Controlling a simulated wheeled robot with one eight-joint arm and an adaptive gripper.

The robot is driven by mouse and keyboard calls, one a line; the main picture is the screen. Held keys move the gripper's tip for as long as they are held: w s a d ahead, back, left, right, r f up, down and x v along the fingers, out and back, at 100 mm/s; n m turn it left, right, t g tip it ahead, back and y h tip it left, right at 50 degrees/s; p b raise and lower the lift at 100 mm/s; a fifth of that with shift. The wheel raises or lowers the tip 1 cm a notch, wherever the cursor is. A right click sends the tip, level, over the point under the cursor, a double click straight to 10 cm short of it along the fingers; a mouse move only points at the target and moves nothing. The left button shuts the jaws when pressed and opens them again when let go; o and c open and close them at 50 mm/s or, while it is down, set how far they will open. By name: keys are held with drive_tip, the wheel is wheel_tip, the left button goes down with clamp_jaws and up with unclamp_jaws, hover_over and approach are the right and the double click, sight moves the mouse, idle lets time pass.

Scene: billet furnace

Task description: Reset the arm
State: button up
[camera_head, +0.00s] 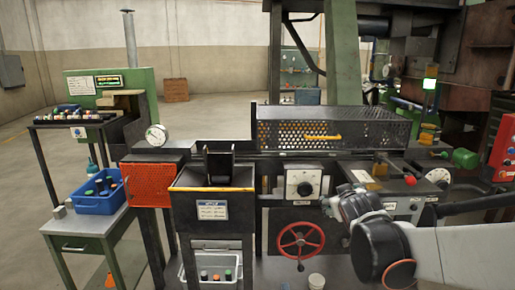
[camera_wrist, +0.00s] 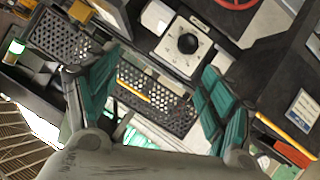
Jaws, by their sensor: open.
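My arm reaches in from the lower right in the head view. My gripper (camera_head: 352,203) is in front of the machine bench, near the dial panel and the red handwheel. In the wrist view my gripper (camera_wrist: 157,95) shows two teal-padded fingers spread wide apart. Nothing is held between them. Behind the gap lie the perforated guard (camera_wrist: 168,108) with its yellow handle and a white dial panel (camera_wrist: 184,44), apart from the fingers as far as I can tell.
The perforated guard (camera_head: 330,130) runs along the bench. A red handwheel (camera_head: 300,240) sticks out at the bench front. A red-knobbed lever (camera_head: 410,179) stands at right. A blue bin (camera_head: 98,194) sits on a side table at left. Open floor (camera_head: 215,115) lies behind.

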drive_tip(key=s+a+f+m+g+y, duration=0.1)
drive_tip(key=s+a+f+g, duration=0.1)
drive_tip(key=s, duration=1.3)
drive_tip(key=s+a+f+m+g+y, duration=0.1)
drive_tip(key=s+a+f+g, duration=0.1)
drive_tip(key=s, duration=1.3)
drive_tip(key=shift+f+m+g, duration=0.4)
drive_tip(key=shift+f+g, duration=0.3)
drive_tip(key=shift+g, duration=0.2)
drive_tip(key=shift+a, duration=0.1)
